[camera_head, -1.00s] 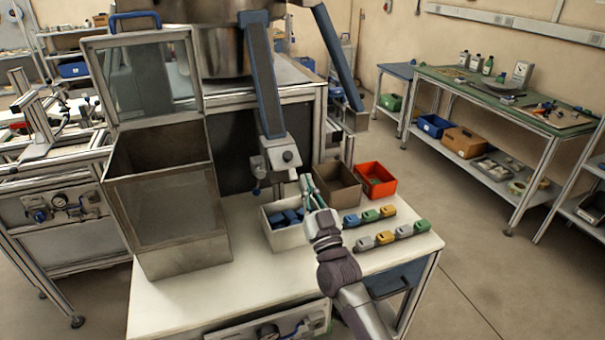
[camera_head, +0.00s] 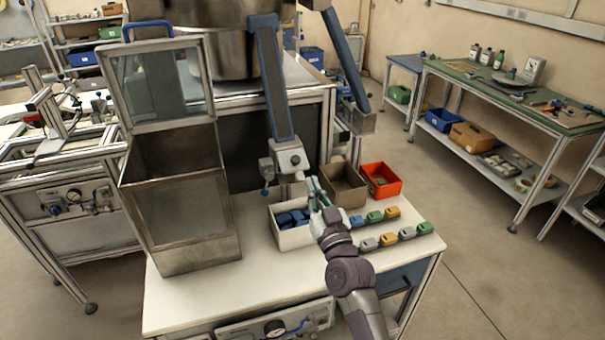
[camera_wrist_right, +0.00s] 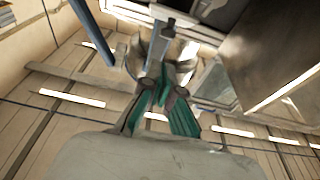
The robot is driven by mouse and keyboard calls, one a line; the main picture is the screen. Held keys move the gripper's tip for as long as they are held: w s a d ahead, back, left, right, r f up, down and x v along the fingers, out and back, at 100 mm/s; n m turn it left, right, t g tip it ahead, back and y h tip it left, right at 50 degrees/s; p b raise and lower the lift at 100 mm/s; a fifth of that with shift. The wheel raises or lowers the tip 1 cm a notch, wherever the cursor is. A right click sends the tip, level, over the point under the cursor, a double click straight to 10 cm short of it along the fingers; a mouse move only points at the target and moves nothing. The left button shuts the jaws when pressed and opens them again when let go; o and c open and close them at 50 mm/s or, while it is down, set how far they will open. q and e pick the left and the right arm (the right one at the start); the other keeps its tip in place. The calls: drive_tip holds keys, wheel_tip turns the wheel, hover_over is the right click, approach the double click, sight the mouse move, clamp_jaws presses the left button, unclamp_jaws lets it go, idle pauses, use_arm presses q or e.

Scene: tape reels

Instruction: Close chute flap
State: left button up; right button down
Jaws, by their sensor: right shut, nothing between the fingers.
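A blue chute (camera_head: 271,85) slopes down from the steel bowl and ends in a grey block (camera_head: 290,158) with a round knob. A small blue-tipped part hangs at the block's left side. I cannot make out clearly which part is the flap or how it stands. My right gripper (camera_head: 313,188) is shut and empty, just below and to the right of the grey block; I cannot tell whether it touches. In the right wrist view its green fingers (camera_wrist_right: 163,98) point toward a grey part (camera_wrist_right: 165,30). My left gripper is out of view.
A white bin (camera_head: 294,238) with blue parts stands under the chute end. A brown bin (camera_head: 345,198) and an orange bin (camera_head: 382,192) stand behind. Several coloured blocks lie at right. A tall metal box (camera_head: 182,255) with a raised windowed lid (camera_head: 158,83) stands at left.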

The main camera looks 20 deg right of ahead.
sight(298, 171)
drive_tip(key=w+f+b, duration=0.2)
drive_tip(key=w+b, duration=0.3)
drive_tip(key=w, duration=0.3)
drive_tip(key=shift+a, duration=0.15)
drive_tip(key=f+b, duration=0.1)
drive_tip(key=b, duration=0.2)
drive_tip(key=f+t+b, duration=0.1)
drive_tip(key=b, duration=0.3)
drive_tip(key=shift+w+t, duration=0.25)
drive_tip(key=shift+t, duration=0.05)
drive_tip(key=shift+w+f, duration=0.15)
drive_tip(key=shift+w, duration=0.05)
